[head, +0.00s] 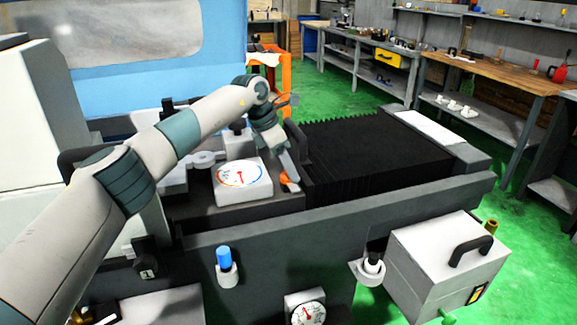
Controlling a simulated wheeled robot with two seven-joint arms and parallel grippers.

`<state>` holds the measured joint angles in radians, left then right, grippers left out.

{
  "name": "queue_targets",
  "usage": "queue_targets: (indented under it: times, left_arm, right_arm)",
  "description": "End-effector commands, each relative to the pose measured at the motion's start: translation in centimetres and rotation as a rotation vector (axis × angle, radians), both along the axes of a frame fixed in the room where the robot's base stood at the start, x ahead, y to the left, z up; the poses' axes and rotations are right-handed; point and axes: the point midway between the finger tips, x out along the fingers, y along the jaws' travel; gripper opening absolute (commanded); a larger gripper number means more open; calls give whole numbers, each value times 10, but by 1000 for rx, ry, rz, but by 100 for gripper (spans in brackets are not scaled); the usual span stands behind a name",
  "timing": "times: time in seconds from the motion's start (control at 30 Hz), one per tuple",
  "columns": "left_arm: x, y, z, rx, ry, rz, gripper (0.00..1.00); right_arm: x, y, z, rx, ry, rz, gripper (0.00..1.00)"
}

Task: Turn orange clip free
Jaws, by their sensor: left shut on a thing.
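The orange clip (285,178) shows as a small orange piece on the grinder's bed, just right of a white dial gauge (243,180). My left arm reaches in from the left over the grinder. My left gripper (290,178) points down at the clip, with its fingertips at the clip and shut on it. The fingers hide part of the clip, so its exact angle is hard to tell. My right gripper does not show.
Black ribbed bellows (375,152) cover the bed to the right of the gripper. A dark upright handle (297,143) stands close beside it. A blue-capped knob (223,257), a lower gauge (305,308) and a grey box (445,262) are along the front.

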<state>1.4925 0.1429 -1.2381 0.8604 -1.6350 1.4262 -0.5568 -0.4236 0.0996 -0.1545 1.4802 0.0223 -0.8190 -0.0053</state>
Motion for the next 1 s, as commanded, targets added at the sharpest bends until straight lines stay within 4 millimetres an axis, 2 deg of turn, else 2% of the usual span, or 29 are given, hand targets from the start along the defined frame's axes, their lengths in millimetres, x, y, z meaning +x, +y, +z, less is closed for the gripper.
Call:
queue_targets:
  times: [0.53, 0.57, 0.6, 1.0]
  left_arm:
    - [1, 0, 1, 0, -3, -32, 12]
    - [1, 0, 1, 0, -3, -32, 42]
    - [1, 0, 1, 0, -3, -32, 51]
    - [0, 1, 2, 0, -1, -32, 53]
  right_arm:
    - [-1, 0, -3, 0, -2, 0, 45]
    - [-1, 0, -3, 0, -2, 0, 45]
    - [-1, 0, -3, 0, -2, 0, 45]
    - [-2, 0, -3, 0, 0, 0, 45]
